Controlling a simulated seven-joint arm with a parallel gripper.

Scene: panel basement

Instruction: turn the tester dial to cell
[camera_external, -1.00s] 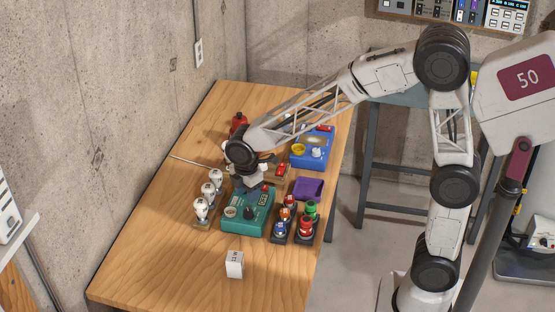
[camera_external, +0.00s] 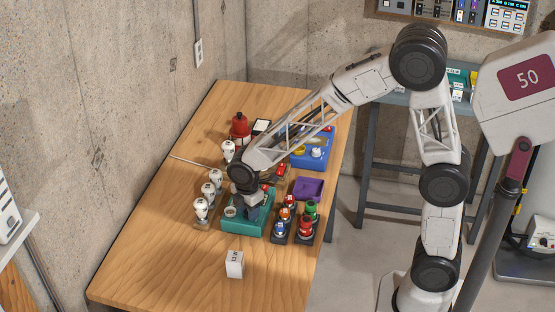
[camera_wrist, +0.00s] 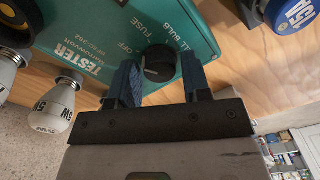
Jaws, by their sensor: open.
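The teal tester (camera_external: 240,229) sits on the wooden table. In the wrist view its face (camera_wrist: 95,30) carries the words TESTER, OFF, FUSE and BULB, and a label partly cut off that ends in LL. The black dial (camera_wrist: 158,62) with a pale pointer line sits between the two blue fingers of my gripper (camera_wrist: 157,75). The fingers are apart, one on each side of the dial; I cannot tell whether either touches it. In the external view my gripper (camera_external: 252,213) is down over the tester and hides the dial.
White bulbs (camera_external: 201,208) stand in a row left of the tester. Dark holders with coloured-topped parts (camera_external: 305,228) stand close on its right. A purple tray (camera_external: 309,188), a blue box (camera_external: 313,158) and a red bottle (camera_external: 240,127) are farther back. A white block (camera_external: 235,263) is in front.

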